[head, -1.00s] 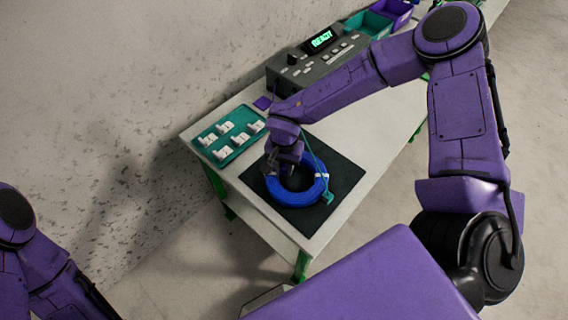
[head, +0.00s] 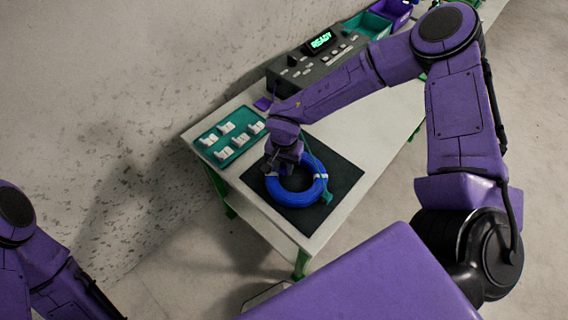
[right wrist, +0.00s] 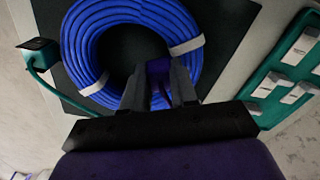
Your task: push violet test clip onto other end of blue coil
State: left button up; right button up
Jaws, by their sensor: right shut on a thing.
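The blue coil (head: 296,200) lies flat on a dark mat (head: 343,175), bound with white bands; it fills much of the right wrist view (right wrist: 77,48). My right gripper (head: 273,167) is low at the coil's left side. In the right wrist view its fingers (right wrist: 160,88) are shut on the violet test clip (right wrist: 159,69), which sits at the coil's inner edge. I cannot tell whether the clip grips a cable end, as the fingers cover it. A teal clip (head: 327,197) with a teal lead sits at the coil's other side, also in the wrist view (right wrist: 40,62). My left gripper is out of view.
A teal tray (head: 233,151) with several white parts stands left of the mat. A grey tester (head: 318,60) reading READY stands behind, with teal and violet bins (head: 368,24) beyond. A wall borders the table's left side. The bench right of the mat is clear.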

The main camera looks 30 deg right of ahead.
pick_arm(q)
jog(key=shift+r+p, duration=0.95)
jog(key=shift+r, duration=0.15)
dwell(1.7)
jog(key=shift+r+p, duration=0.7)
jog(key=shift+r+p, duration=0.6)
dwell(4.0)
